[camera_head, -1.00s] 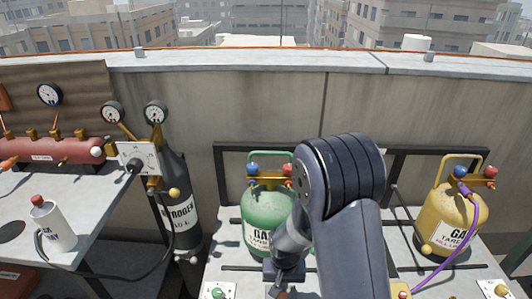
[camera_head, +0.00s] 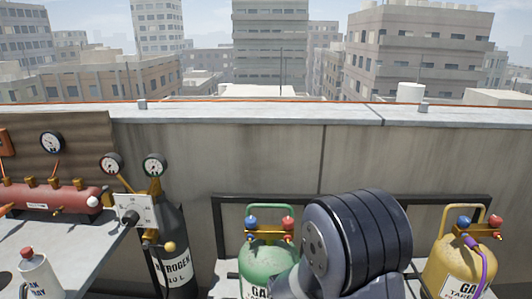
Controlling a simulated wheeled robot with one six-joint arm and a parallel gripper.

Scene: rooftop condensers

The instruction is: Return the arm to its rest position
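My arm rises from the bottom of the head view, its dark rounded joint standing in front of the gap between the green gas cylinder (camera_head: 267,262) and the yellow gas cylinder (camera_head: 455,265). The joint covers part of the green cylinder's right side. My gripper is not in view; the lower part of the arm is cut off by the bottom edge of the picture. I cannot see whether it holds anything.
A dark nitrogen cylinder (camera_head: 175,238) with gauges stands left of the green one. A bench (camera_head: 88,238) at left bears a red manifold (camera_head: 45,196) and a white spray bottle (camera_head: 38,275). A concrete parapet (camera_head: 270,160) closes off the back.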

